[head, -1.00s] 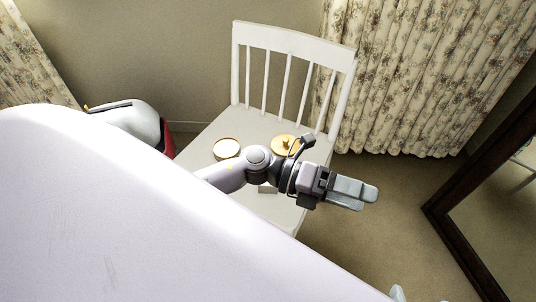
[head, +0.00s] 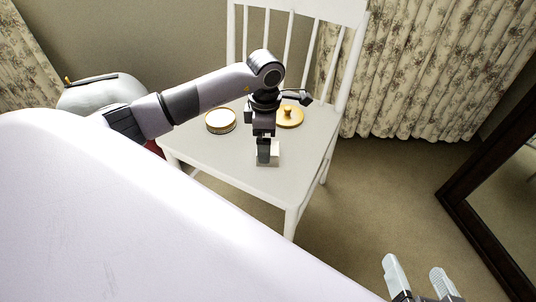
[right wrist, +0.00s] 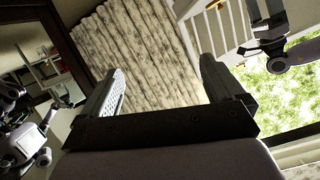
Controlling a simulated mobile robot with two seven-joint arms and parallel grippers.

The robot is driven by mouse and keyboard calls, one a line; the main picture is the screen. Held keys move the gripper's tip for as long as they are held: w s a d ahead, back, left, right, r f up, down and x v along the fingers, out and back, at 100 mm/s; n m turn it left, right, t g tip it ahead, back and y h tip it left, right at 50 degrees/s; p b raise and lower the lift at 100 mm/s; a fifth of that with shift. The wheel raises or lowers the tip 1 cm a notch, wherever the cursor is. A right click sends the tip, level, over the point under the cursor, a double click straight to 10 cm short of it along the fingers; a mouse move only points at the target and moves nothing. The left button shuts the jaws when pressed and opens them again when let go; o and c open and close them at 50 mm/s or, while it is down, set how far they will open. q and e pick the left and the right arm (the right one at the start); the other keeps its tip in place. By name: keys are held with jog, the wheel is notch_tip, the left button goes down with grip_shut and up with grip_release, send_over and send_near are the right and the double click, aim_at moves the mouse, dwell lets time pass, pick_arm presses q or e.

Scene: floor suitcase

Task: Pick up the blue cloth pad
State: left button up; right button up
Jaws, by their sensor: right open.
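No clearly blue pad shows in either view. A small pale, whitish pad or block (head: 272,158) lies near the front of the white chair's seat (head: 215,150). My left gripper (head: 264,158) points straight down at this pale thing and covers part of it. I cannot tell whether they touch, or whether the fingers are apart. My right gripper (head: 420,270) is open and empty at the bottom right of the head view, away from the chair. Its two spread fingers also frame the right wrist view (right wrist: 158,88), with nothing between them.
A round tin with a pale top (head: 221,120) and a gold knobbed lid (head: 289,115) are on the seat behind my left gripper. The chair's slatted back, floral curtains (head: 425,70) and a dark-framed mirror (head: 465,225) stand beyond. Carpet right of the chair is clear.

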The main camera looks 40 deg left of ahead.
pick_arm(q)
jog(key=f, duration=0.1)
jog(key=f+b, duration=0.1)
jog(key=f, duration=0.2)
jog(key=shift+w+d, duration=0.2)
jog(key=shift+w, duration=0.05)
jog(key=shift+f, duration=0.1)
jog(key=c, duration=1)
jog(key=shift+c, duration=0.2)
pick_arm(e)
jog(key=shift+f, duration=0.15)
pick_arm(q)
jog(key=shift+r, duration=0.2)
jog(key=shift+r, duration=0.25)
notch_tip(320, 180, up, 4)
jog(key=shift+f+p, duration=0.15)
jog(key=shift+p, duration=0.5)
notch_tip(320, 180, up, 16)
jog(key=p, duration=0.4)
jog(key=shift+f, duration=0.2)
pick_arm(e)
jog(key=d, duration=0.1)
jog(key=d+h, duration=0.1)
jog(key=s+d+r+h, duration=0.1)
jog(key=shift+d+r+n, duration=0.1)
jog(key=shift+d+n, duration=0.1)
jog(key=shift+n, duration=0.2)
